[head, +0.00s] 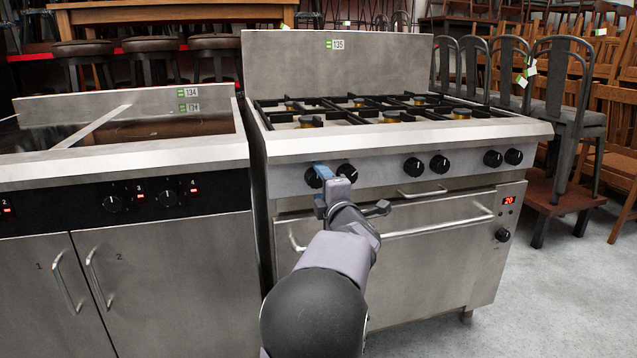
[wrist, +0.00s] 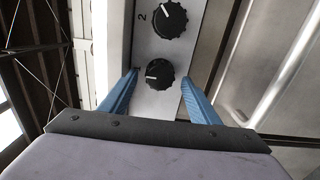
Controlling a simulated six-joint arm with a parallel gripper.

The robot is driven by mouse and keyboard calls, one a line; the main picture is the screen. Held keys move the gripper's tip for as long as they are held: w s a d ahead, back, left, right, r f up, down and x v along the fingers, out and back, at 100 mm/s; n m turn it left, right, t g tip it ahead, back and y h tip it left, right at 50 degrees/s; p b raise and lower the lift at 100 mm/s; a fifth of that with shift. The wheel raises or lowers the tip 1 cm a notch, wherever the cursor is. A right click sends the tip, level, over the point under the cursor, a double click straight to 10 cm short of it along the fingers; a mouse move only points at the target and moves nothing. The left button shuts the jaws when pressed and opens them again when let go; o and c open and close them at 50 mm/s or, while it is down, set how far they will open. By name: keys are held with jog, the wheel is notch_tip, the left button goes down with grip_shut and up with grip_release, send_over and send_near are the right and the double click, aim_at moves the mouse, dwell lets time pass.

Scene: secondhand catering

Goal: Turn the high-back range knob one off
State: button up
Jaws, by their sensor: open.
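The high-back range (head: 290,149) stands right of centre in the head view, with a row of black knobs on its front panel. Knob one (head: 313,178) is the leftmost, partly covered by my gripper (head: 322,175). In the wrist view, knob one (wrist: 160,73) sits between the two blue fingertips of my gripper (wrist: 157,78), with a gap on each side. A pale mark shows on its left side there. My gripper is open and holds nothing. How far the fingertips reach along the knob is unclear.
Knob two (wrist: 170,19) is close beside, with a "2" printed near it. The oven handle (head: 440,226) runs below the panel. A second steel unit (head: 140,153) stands to the left. Chairs (head: 560,90) stand to the right, and grey floor (head: 545,290) is clear at front right.

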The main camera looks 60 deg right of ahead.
jog(key=v, duration=0.5)
jog(key=shift+p, duration=0.3)
